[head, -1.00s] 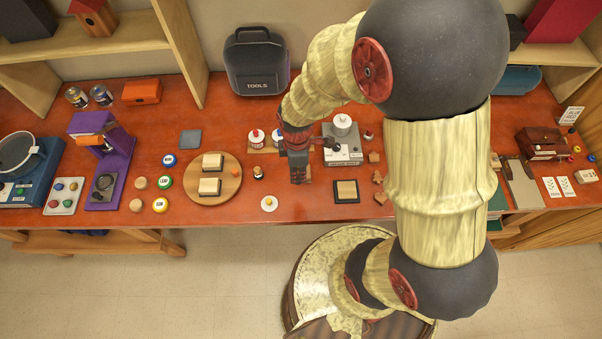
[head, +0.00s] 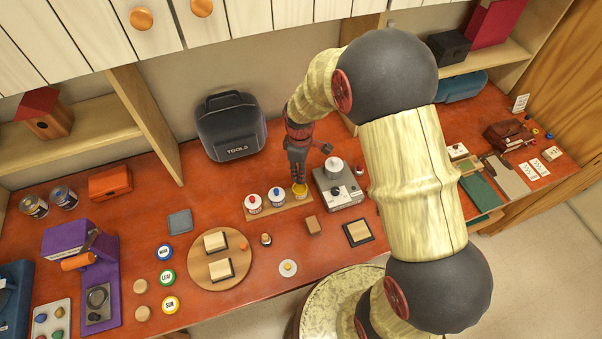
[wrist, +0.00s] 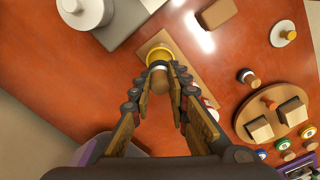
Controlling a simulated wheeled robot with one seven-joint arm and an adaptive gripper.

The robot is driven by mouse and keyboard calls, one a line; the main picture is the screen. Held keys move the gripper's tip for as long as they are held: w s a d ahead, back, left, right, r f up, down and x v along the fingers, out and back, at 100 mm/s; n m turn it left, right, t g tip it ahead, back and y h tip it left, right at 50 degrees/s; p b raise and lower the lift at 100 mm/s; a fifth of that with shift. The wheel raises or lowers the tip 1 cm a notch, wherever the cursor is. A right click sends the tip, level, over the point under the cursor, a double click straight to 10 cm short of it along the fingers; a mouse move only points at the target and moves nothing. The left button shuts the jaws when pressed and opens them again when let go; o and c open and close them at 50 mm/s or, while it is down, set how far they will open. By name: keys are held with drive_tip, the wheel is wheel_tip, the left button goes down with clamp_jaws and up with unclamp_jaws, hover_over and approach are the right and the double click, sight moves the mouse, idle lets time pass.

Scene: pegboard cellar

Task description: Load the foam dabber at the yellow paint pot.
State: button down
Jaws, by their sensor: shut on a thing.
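My gripper (head: 299,177) is shut on the foam dabber and points down at the yellow paint pot (head: 300,191). In the wrist view my gripper (wrist: 160,82) has its fingers around the dabber's wooden handle (wrist: 159,82). A pale collar shows below the handle. The dabber's lower end lines up with the open yellow pot (wrist: 157,53); whether the foam touches the paint is hidden. The yellow pot stands at the right end of a wooden pot board (head: 265,212), beside a blue pot (head: 277,197) and a red pot (head: 254,203).
A grey machine (head: 338,187) with a round top stands close right of the yellow pot. A black tool case (head: 231,128) stands behind.

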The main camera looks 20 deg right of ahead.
drive_tip(key=shift+f+b, duration=1.55)
drive_tip(key=shift+f, duration=1.15)
drive_tip(key=shift+s+f+b, duration=0.1)
drive_tip(key=shift+f+b, duration=0.2)
drive_tip(key=shift+f, duration=0.25)
drive_tip(key=shift+r+p, duration=2.2)
drive_tip(key=shift+r, duration=1.4)
drive_tip(key=shift+f, duration=0.1)
